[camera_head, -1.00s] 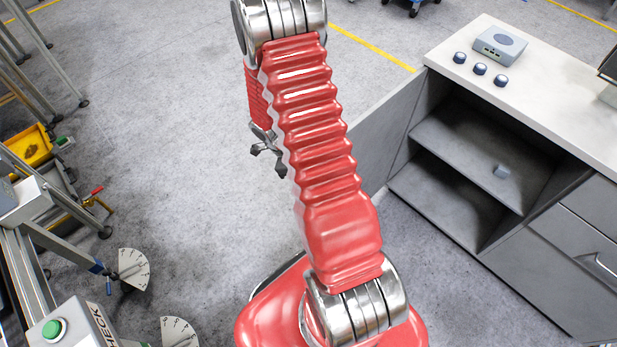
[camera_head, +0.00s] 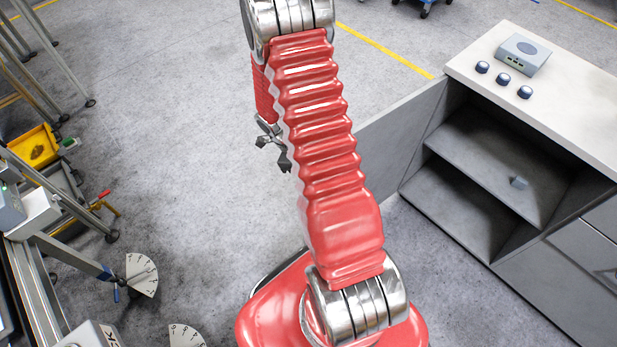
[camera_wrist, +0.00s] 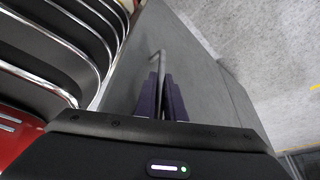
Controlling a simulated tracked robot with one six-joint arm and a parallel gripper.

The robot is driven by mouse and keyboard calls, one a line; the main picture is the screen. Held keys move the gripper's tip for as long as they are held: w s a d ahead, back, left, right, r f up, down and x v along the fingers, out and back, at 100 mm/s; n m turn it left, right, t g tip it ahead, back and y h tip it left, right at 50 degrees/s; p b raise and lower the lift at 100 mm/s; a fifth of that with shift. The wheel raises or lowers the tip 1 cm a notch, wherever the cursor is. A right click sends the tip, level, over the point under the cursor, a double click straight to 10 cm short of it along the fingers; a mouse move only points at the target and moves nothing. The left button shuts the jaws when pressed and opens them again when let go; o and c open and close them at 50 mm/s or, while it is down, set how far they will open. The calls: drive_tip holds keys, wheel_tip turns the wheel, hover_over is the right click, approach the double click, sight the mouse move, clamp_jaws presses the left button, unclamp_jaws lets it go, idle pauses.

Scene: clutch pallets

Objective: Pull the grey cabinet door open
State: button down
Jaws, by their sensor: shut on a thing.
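The grey cabinet door (camera_head: 397,128) stands open from the left side of the grey cabinet (camera_head: 560,290), leaving its shelves exposed. Its left end passes behind my red arm. In the wrist view, the door's grey face (camera_wrist: 197,72) fills the middle, with a slim metal handle (camera_wrist: 161,62) on it. My gripper (camera_wrist: 162,88) has its purple fingers shut around that handle. In the head view the handle and the fingers' hold on it are hidden.
On the white top (camera_head: 590,120) are a grey box (camera_head: 523,54) and dark knobs. A workbench frame (camera_head: 40,280) and yellow bin (camera_head: 35,146) stand left. Floor between is clear.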

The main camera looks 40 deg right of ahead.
drive_tip(key=shift+r, duration=0.1)
drive_tip(key=c, duration=1.8)
unclamp_jaws()
drive_tip(key=shift+s, duration=0.15)
drive_tip(key=shift+c, duration=0.2)
drive_tip(key=v, duration=1.3)
drive_tip(key=shift+r, duration=0.3)
